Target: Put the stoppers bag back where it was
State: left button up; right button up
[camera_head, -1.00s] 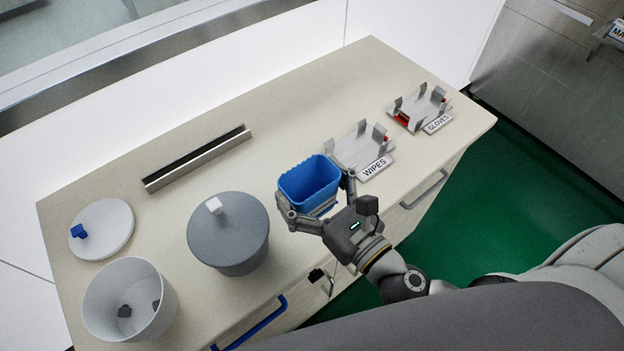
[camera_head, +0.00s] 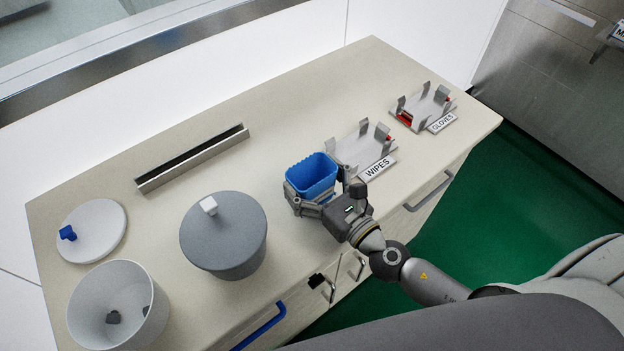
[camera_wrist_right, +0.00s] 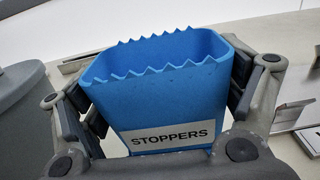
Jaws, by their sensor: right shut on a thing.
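The stoppers bag (camera_head: 312,174) is a blue, open-topped container with a zigzag rim. In the right wrist view the bag (camera_wrist_right: 160,90) carries a label reading STOPPERS. My right gripper (camera_head: 315,195) is shut on it, one finger on each side. The bag is upright, over the counter between the grey lidded pot and the WIPES holder; I cannot tell whether its base touches the counter. Its inside looks empty from the wrist, though the bottom is hidden. My left gripper is not in view.
The counter (camera_head: 290,130) holds a grey lidded pot (camera_head: 223,240), a white open bin (camera_head: 118,305) with dark pieces inside, and a white lid (camera_head: 92,232). A slotted metal strip (camera_head: 192,158) lies behind. WIPES (camera_head: 362,150) and GLOVES (camera_head: 425,105) holders stand right. A white wall bounds the back.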

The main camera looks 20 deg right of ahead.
jog(key=shift+f, duration=0.2)
jog(key=o, duration=0.8)
jog(key=shift+r, duration=0.1)
jog(key=shift+r, duration=0.25)
jog(key=b+v, duration=0.2)
jog(key=v, duration=0.1)
jog(key=b+v, duration=0.2)
jog(key=v, duration=0.1)
jog(key=b+v, duration=0.2)
jog(key=v, duration=0.2)
jog(key=shift+f, duration=0.3)
jog(key=shift+r+b+v, duration=0.25)
jog(key=shift+b+v, duration=0.45)
jog(key=shift+v, duration=0.3)
